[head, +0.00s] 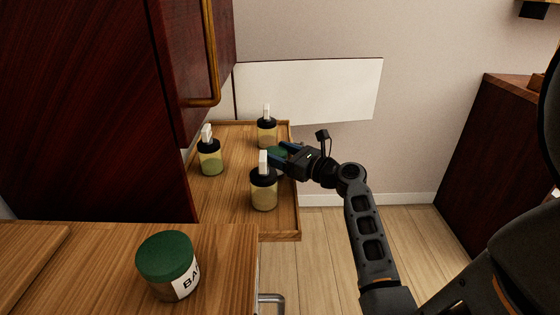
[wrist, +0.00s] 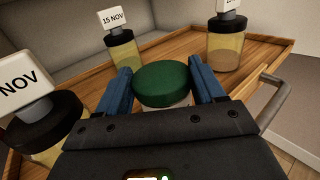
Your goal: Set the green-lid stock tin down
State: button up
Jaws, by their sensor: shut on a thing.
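My gripper (wrist: 163,88) is shut on a green-lid tin (wrist: 163,82), with one blue finger on each side of the lid. In the head view the gripper (head: 283,150) is over the right part of the wooden tray (head: 234,202), and the held tin (head: 276,154) is mostly hidden by the fingers and a bottle. I cannot tell whether the tin's base touches the tray. A second green-lid jar (head: 168,264), with a white label starting "BA", stands on the near wooden counter (head: 90,285).
A dark red cabinet (head: 90,100) with a brass handle (head: 211,60) rises at left. The tray has a raised rim. Bare tray shows at front left.

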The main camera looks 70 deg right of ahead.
jog(key=shift+f, duration=0.75)
jog(key=shift+f, duration=0.2)
jog(key=o, duration=1.2)
jog(key=shift+o, duration=0.2)
jog(key=shift+r, duration=0.25)
jog(key=v, duration=1.2)
jog(key=shift+p, duration=0.35)
jog(key=shift+f, duration=0.1)
